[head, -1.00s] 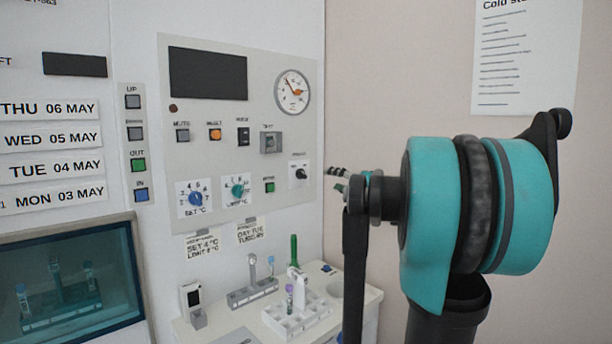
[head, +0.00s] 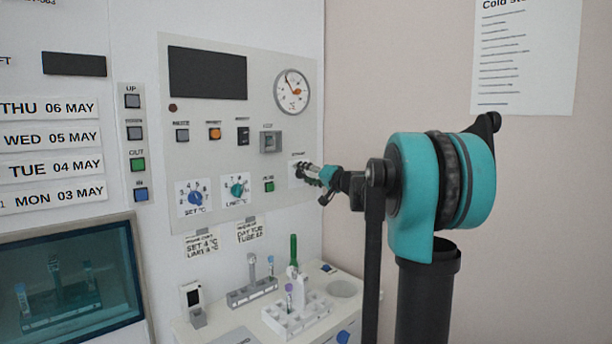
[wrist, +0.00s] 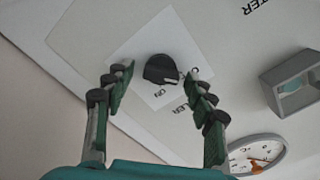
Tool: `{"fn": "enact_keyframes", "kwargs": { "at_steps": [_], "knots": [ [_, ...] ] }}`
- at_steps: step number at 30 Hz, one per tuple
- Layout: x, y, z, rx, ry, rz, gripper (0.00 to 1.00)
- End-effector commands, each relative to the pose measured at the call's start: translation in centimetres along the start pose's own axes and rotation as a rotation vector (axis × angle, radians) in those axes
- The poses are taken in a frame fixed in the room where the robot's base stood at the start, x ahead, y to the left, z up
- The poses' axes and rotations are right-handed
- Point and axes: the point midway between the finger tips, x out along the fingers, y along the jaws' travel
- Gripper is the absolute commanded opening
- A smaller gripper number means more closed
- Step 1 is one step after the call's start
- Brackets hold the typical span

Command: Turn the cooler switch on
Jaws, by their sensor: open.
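The cooler switch is a black rotary knob (wrist: 160,69) on a white square plate (wrist: 140,48), with "ON" and a partly hidden "COOLER" label beside it in the wrist view. A small white mark shows on the knob's edge. My gripper (wrist: 158,75) is open, its green fingers with dark tips on either side of the knob in the picture. Gaps show between knob and fingertips; I cannot tell how deep they reach. In the head view my gripper (head: 311,173) is at the lower right of the control panel (head: 215,130) and hides the knob.
A caged switch (head: 270,142) and a round gauge (head: 292,92) are above the knob. Two dials, a blue one (head: 194,198) and a teal one (head: 237,189), and a green button (head: 269,185) are to the left. A tube rack (head: 297,318) stands on the counter below.

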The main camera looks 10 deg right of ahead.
Motion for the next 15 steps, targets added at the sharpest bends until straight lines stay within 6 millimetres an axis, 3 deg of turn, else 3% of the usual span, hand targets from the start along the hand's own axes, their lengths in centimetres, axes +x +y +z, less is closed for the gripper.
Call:
{"fn": "enact_keyframes", "kwargs": {
  "at_steps": [5,15],
  "knots": [
    [0.0,0.0,0.0,0.0,0.0,0.0,0.55],
    [-0.02,0.01,0.0,0.0,0.0,0.0,0.14]
  ]
}}
